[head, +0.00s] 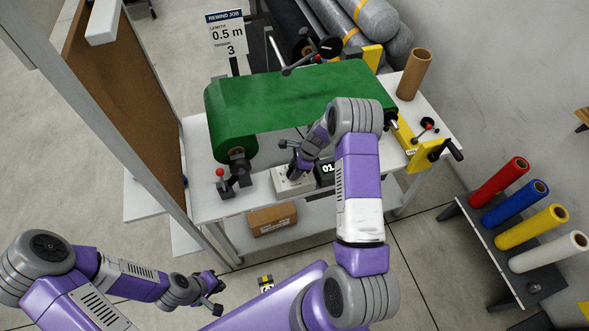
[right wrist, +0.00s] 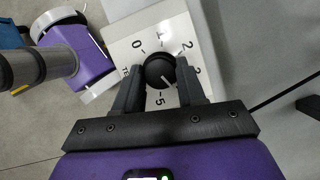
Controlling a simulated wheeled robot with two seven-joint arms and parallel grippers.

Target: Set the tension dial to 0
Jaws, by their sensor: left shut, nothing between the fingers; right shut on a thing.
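The tension dial is a round black knob (right wrist: 161,71) on a white panel (right wrist: 125,50) marked with numbers; 0, 1, 2, 3 and 5 can be made out in the right wrist view. My right gripper (right wrist: 160,88) is shut on the knob, one finger on each side. In the head view, my right gripper (head: 293,168) is over the white dial box (head: 294,186) at the table's front edge. My left gripper (head: 216,298) is shut and empty, low at the left, away from the table.
A green roll of material (head: 300,97) spans the white table. A black display (head: 326,173) stands beside the dial box, partly behind my right arm. A red-knobbed lever (head: 221,173) is left of the box. A cardboard box (head: 272,218) sits on the shelf below. Coloured rolls (head: 515,205) stand at right.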

